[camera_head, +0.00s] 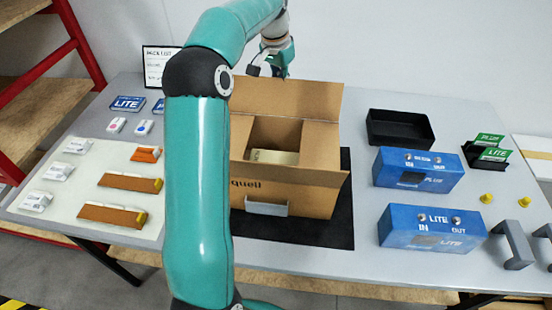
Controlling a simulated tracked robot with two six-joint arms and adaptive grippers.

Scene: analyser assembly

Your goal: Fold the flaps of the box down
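The open cardboard box (312,200) stands on a black mat (290,231) in the middle of the table. Its back flap (305,97) stands up along the far edge. A right-side panel (318,145) lies roughly level beside the opening. A pale item (274,157) shows inside. My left arm passes in front of the box's left side and hides it, including any flap there. My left gripper (279,66) is just beyond the top of the back flap, small and partly hidden; its finger opening is unclear. My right gripper is not in view.
Blue LITE (430,243) and PLUS (425,182) units and an empty black tray (400,128) are right of the box. Grey brackets (513,247) stand at the right edge. A pale mat (65,221) with several parts lies left. A sign (158,58) stands behind.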

